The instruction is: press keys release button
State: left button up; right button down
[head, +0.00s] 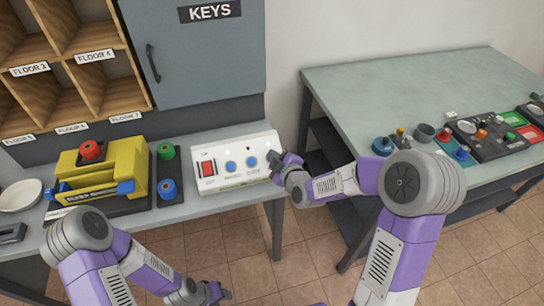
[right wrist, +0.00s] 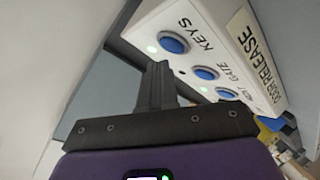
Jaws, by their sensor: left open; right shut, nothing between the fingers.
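The white door release panel (head: 238,178) sits on the counter, with a red switch (head: 208,168) and blue buttons. In the right wrist view, the blue button marked KEYS (right wrist: 174,42) is at the panel's near end, with a lit green light beside it. The GATE button (right wrist: 206,73) comes after it. In the head view my right gripper (head: 272,158) is at the panel's right end and hides the KEYS button. Its shut fingers (right wrist: 157,72) are empty and appear just beside that button; contact cannot be told. My left gripper (head: 218,293) is open and empty, low in front of the counter.
A yellow device with a red knob (head: 91,151) and a block with green and blue knobs (head: 167,188) stand left of the panel. A grey-blue cabinet marked KEYS (head: 200,55) is above. A table (head: 385,85) with several small controls is at the right.

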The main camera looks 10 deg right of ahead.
jog(key=r, duration=0.1)
jog(key=s+r+p, duration=0.1)
jog(key=r, duration=0.1)
jog(key=s+r+p, duration=0.1)
jog(key=shift+s+r, duration=0.1)
jog(key=shift+r, duration=0.15)
jog(key=shift+s+f, duration=0.1)
dwell(0.8)
